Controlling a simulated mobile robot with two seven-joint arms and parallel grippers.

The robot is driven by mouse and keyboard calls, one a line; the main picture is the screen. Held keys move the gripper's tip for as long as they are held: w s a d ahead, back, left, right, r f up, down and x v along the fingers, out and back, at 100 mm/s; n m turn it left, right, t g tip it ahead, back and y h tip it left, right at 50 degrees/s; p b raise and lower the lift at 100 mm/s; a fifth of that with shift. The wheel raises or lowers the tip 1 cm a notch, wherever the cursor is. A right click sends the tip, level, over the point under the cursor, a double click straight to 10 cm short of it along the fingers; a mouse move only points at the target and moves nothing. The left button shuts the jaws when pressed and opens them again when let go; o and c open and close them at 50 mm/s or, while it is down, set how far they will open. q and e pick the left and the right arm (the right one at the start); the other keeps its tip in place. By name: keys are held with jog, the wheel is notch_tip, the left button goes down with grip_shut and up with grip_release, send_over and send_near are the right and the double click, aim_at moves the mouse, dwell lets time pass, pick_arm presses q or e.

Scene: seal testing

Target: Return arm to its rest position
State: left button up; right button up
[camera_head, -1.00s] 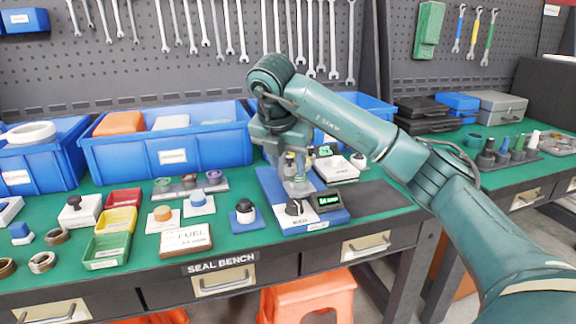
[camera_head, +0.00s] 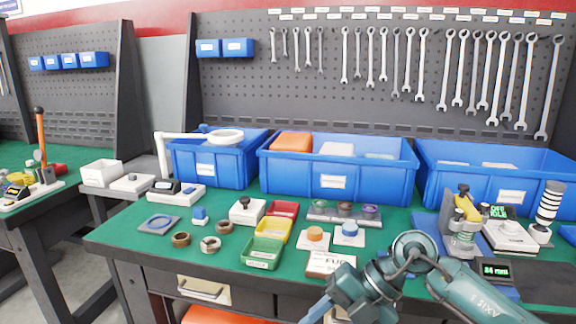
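My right arm comes in from the lower right, bent low over the front of the green bench. Its gripper (camera_head: 322,307) points down to the lower left at the bottom edge, in front of the bench edge. The fingers are small and partly cut off, so I cannot tell whether they are open or shut. I see nothing clearly held. The grey test fixture with a yellow handle (camera_head: 466,208) stands on a blue base to the right, apart from the gripper. My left gripper is not in view.
Large blue bins (camera_head: 338,186) line the back. A small lit display (camera_head: 496,270) sits right of the arm. The bench's front left corner is clear.

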jog(key=s+a+r+m+t+y, duration=0.5)
jog(key=s+a+r+m+y, duration=0.3)
jog(key=y, duration=0.6)
jog(key=d+f+m+t+h, duration=0.6)
jog(key=d+m+t+h, duration=0.55)
jog(key=m+t, duration=0.5)
pick_arm(q)
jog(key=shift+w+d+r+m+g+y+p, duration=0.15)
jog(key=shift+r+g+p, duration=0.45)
jog(key=shift+p, duration=2.35)
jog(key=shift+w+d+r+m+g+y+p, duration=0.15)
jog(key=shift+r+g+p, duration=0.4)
jog(key=shift+p, duration=2.45)
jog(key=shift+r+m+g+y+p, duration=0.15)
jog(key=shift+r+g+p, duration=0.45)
jog(key=shift+p, duration=2.35)
pick_arm(e)
jog(key=s+d+f+m+g+h, duration=0.4)
jog(key=s+f+m+g+h, duration=0.1)
jog(key=g, duration=0.4)
jog(key=shift+s+d+f+m+h, duration=0.25)
jog(key=shift+s+f+m+h, duration=0.2)
jog(key=shift+f+h, duration=0.8)
